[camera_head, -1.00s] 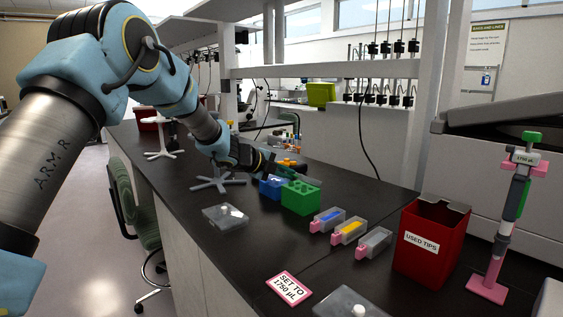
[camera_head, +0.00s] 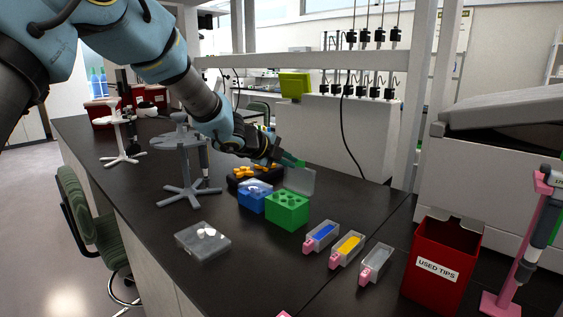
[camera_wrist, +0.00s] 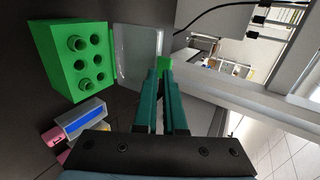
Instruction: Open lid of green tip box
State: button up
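The green tip box (camera_head: 288,211) stands on the dark bench, its top holes uncovered. It also shows at upper left in the wrist view (camera_wrist: 72,60). Its clear lid (camera_head: 300,181) stands raised at the box's back edge; in the wrist view the lid (camera_wrist: 138,55) is beside the box top. My gripper (camera_head: 294,160) is behind and above the box, at the lid's upper edge. In the wrist view my gripper's teal fingers (camera_wrist: 160,74) are close together, with the lid's small green tab (camera_wrist: 164,64) at their tips. The fingers look shut on the tab.
A blue tip box (camera_head: 252,198) and a dark box with orange parts (camera_head: 238,181) stand left of the green box. Small trays (camera_head: 347,249) and a red used-tips bin (camera_head: 440,262) are to the right. A grey stand (camera_head: 190,196) is left.

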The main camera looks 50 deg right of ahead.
jog(key=shift+o, duration=0.7)
jog(key=shift+s+a+r, duration=0.1)
jog(key=shift+a+r, duration=0.05)
jog(key=shift+a, duration=0.1)
jog(key=o, duration=0.3)
jog(key=b+v, duration=0.1)
jog(key=v, duration=0.9)
jog(key=shift+a, duration=0.3)
jog(key=shift+r, duration=0.1)
